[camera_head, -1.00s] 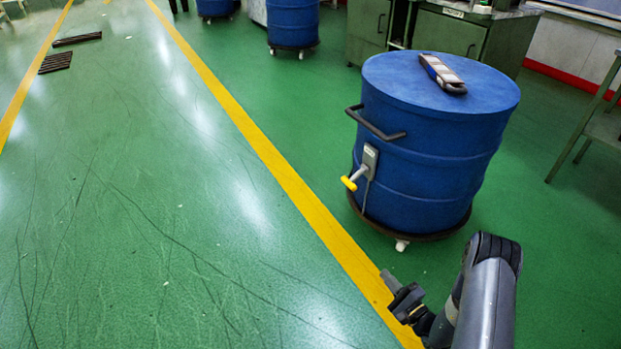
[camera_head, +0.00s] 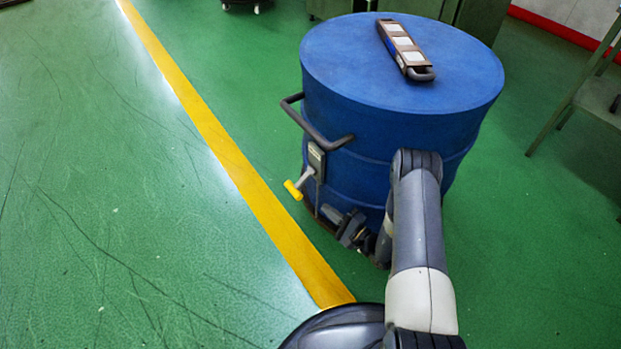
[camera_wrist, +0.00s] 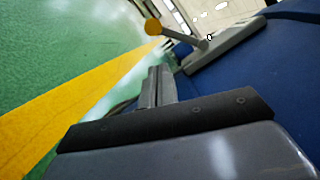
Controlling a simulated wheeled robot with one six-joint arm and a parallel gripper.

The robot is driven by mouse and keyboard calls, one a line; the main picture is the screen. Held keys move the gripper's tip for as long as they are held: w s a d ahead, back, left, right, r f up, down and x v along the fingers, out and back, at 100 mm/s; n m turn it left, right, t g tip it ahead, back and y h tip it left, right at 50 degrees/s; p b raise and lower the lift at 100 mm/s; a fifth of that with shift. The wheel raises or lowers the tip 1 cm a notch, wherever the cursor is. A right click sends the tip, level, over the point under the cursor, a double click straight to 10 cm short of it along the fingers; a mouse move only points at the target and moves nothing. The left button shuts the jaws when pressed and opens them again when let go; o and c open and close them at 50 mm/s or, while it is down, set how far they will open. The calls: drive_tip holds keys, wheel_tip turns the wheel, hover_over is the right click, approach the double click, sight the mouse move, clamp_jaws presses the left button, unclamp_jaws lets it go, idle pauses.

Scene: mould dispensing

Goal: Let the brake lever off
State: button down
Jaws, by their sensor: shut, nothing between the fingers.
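The brake lever (camera_head: 301,183) is a short grey rod with a yellow end, sticking out to the left from a grey plate (camera_head: 316,161) on the side of the blue drum (camera_head: 350,100). My gripper (camera_head: 334,215) is just below and right of the lever, close to the drum's side, apart from the lever. In the wrist view my gripper (camera_wrist: 158,85) is shut and empty. There the lever's yellow end (camera_wrist: 153,26) and rod (camera_wrist: 180,36) stand beyond the fingertips, with the plate (camera_wrist: 235,43) to the right.
A dark handle bar (camera_head: 312,125) juts from the drum above the lever. A flat tool with pale blocks (camera_head: 404,45) lies on the lid. A yellow floor line (camera_head: 240,175) runs left of the drum, with open green floor beyond. A bench (camera_head: 585,95) stands right.

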sight(301, 182)
idle(0.4)
drive_tip(key=b+x, duration=0.2)
drive_tip(key=x, duration=0.8)
